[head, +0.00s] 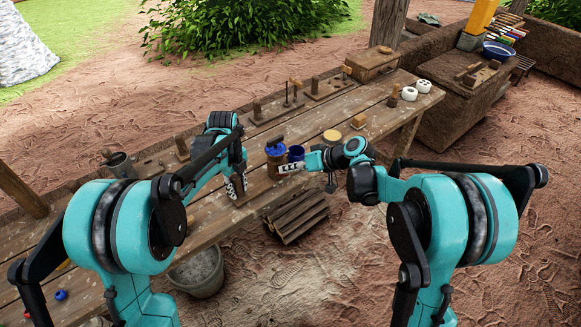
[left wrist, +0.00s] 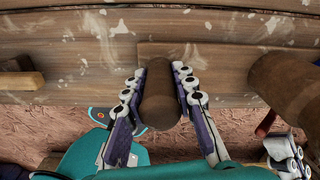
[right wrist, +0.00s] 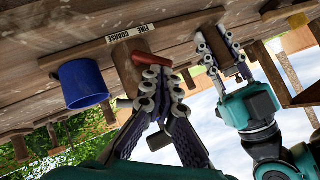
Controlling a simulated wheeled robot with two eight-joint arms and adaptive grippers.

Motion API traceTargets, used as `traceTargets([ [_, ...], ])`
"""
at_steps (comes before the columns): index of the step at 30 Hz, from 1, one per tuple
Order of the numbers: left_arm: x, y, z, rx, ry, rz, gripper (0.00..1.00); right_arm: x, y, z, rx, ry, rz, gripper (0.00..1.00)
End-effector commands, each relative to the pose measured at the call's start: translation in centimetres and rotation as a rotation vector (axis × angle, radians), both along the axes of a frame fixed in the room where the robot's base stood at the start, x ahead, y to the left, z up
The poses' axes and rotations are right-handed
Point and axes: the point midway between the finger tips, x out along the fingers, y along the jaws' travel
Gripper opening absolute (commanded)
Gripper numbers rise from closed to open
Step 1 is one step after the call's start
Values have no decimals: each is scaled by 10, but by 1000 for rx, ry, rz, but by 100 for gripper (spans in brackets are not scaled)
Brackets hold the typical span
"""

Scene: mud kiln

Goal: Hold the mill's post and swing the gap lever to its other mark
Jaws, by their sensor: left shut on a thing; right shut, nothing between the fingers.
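The mill (head: 275,160) stands on the bench, its brown round body also in the right wrist view (right wrist: 130,68). The red gap lever (right wrist: 150,58) sticks out from its side; it shows in the left wrist view (left wrist: 266,123). A label strip (right wrist: 130,32) reads FINE and COARSE. I cannot tell which mark the lever is at. My left gripper (head: 236,187) is shut around the brown upright post (left wrist: 160,98), beside the mill. My right gripper (right wrist: 162,76) is shut and empty, its fingertips right at the lever; contact is unclear.
A blue cup (head: 296,153) stands close beside the mill. A yellow round piece (head: 332,136) and wooden fixtures (head: 325,87) are farther along the bench. A wood bundle (head: 298,217) and a grey bucket (head: 198,272) are on the ground in front.

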Motion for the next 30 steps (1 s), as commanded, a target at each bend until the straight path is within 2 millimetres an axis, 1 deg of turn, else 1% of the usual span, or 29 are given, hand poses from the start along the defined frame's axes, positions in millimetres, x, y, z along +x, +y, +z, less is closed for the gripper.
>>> traceTargets([
  [4,0,0,0,-1,1,-1,0,-3,4,-1,-77,-55,1,0],
  [13,0,0,0,-1,1,-1,0,-2,3,1,-70,-51,-2,0],
  [23,0,0,0,-1,1,-1,0,-2,3,14,-69,-49,-1,0],
  [30,0,0,0,-1,1,-1,0,-2,3,15,-68,-49,-1,0],
])
